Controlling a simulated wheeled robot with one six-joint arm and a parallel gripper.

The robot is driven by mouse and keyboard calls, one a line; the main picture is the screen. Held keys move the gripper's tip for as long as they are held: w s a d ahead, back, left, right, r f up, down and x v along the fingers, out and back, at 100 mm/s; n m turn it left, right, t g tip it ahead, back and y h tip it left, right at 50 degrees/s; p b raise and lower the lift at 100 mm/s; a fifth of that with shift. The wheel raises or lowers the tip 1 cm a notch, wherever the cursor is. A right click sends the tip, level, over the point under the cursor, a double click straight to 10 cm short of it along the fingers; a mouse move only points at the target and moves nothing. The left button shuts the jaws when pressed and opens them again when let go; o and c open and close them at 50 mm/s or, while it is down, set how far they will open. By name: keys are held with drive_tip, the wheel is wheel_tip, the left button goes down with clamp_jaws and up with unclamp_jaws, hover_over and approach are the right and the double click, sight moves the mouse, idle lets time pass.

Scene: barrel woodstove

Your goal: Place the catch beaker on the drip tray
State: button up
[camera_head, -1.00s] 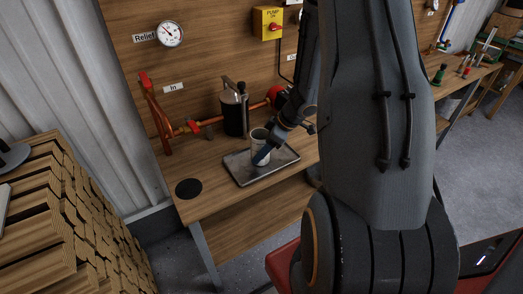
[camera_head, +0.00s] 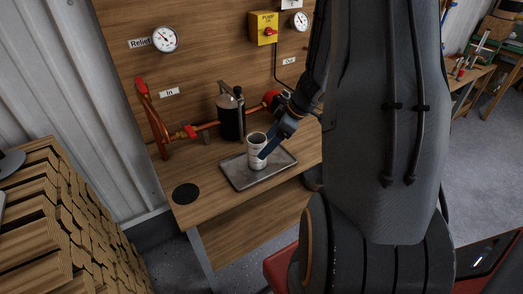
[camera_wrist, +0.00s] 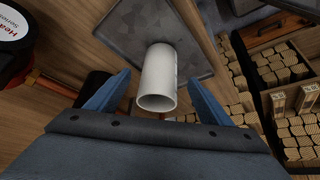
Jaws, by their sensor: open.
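The catch beaker (camera_head: 257,150) is a pale, open-topped cylinder. It stands upright on the grey metal drip tray (camera_head: 240,181), near the tray's middle. In the wrist view the beaker (camera_wrist: 158,78) shows its open mouth toward me, with the drip tray (camera_wrist: 125,30) beyond its base. My gripper (camera_head: 268,153) is at the beaker in the head view. In the wrist view its blue fingers (camera_wrist: 157,88) are spread to both sides of the beaker, with a gap on each side. The near finger covers part of the beaker in the head view.
A dark cylindrical canister (camera_head: 230,115) and an orange pipe with red-handled valves (camera_head: 188,132) stand behind the tray. A black disc (camera_head: 186,193) lies on the bench at the left. Stacked firewood (camera_head: 50,220) fills the lower left. Bare bench lies left of the tray.

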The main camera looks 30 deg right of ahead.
drive_tip(key=w+a+r+m+t+h, duration=0.25)
drive_tip(key=w+r+m+h, duration=0.2)
drive_tip(key=r, duration=0.55)
drive_tip(key=s+a+m+g, duration=0.4)
drive_tip(key=s+a+g, duration=0.1)
drive_tip(key=s+a, duration=1)
drive_tip(key=shift+s+r+m, duration=0.15)
drive_tip(key=shift+s+m, duration=0.2)
drive_tip(key=shift+s, duration=0.75)
drive_tip(key=shift+f, duration=0.3)
